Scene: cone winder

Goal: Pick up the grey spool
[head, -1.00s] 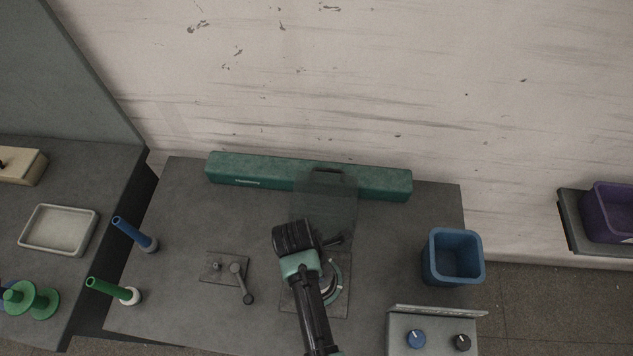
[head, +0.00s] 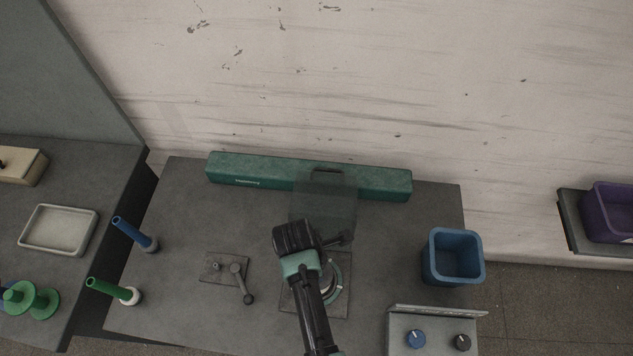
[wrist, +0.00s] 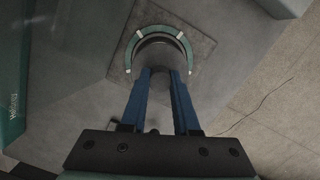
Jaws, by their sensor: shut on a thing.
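In the wrist view my gripper (wrist: 161,72) has its two blue fingers a short way apart, shut on a grey rounded thing (wrist: 160,48) that I take to be the grey spool. It shows at the fingertips, inside a teal ring with white marks (wrist: 136,43) on a square plate. Most of the spool is hidden by the fingers. I cannot tell whether it touches the plate. In the head view my arm covers the fingers and the spool; the ring (head: 336,283) shows partly beside my arm.
A see-through guard (head: 325,215) stands behind my arm, before a long green housing (head: 240,177). A small crank lever (head: 241,282) is to the left. A blue bin (head: 440,266) and a control box with knobs (head: 436,344) are at right.

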